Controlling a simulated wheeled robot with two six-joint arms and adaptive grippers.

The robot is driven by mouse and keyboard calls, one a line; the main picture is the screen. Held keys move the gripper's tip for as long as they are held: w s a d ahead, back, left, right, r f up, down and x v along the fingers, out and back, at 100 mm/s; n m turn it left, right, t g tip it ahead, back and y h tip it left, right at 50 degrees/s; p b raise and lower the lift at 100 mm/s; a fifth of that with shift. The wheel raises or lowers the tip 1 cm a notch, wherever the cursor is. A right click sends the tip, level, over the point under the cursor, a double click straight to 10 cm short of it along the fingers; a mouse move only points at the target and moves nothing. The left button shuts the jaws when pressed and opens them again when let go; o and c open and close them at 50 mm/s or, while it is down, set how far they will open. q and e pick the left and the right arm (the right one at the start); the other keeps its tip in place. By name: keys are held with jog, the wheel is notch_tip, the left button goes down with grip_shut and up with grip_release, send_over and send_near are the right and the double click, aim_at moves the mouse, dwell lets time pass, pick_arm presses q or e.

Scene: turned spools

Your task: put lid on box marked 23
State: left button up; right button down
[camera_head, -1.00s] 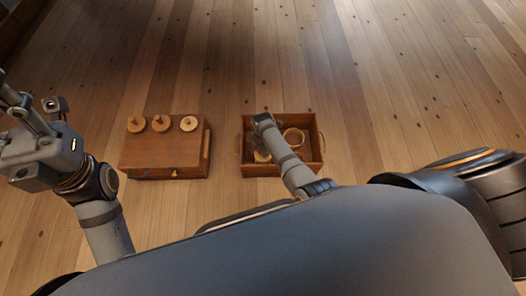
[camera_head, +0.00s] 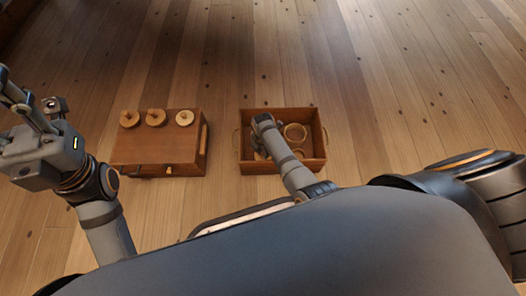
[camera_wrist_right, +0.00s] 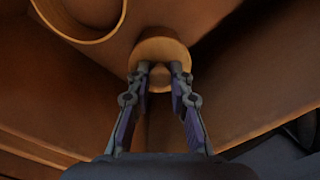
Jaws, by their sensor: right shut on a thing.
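My right gripper (camera_wrist_right: 162,78) reaches down into an open wooden crate (camera_head: 323,148). In the right wrist view it is shut on a small round wooden piece with a knob (camera_wrist_right: 148,47). The head view hides most of this piece behind the right arm. Three round wooden pieces, each with a knob (camera_head: 129,119) (camera_head: 155,118) (camera_head: 185,118), sit in a row on a brown wooden chest (camera_head: 155,150) at the left. No number 23 is legible, so I cannot tell which box bears it. My left gripper (camera_head: 22,105) is at the far left, away from the chest; its jaw state is unclear.
A round, ring-rimmed wooden piece (camera_head: 295,133) lies in the crate, and its rim also shows in the right wrist view (camera_wrist_right: 75,38). The crate walls stand close around my right gripper. The plank floor (camera_head: 270,60) beyond both boxes is clear.

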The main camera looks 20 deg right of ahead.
dwell(0.5)
jog(key=shift+p, duration=0.4)
jog(key=shift+f, duration=0.15)
dwell(0.5)
jog(key=c, duration=0.7)
grip_release()
jog(key=shift+c, duration=0.2)
jog(key=shift+p, duration=0.35)
jog(key=shift+r+p, duration=0.75)
jog(key=shift+p, duration=0.1)
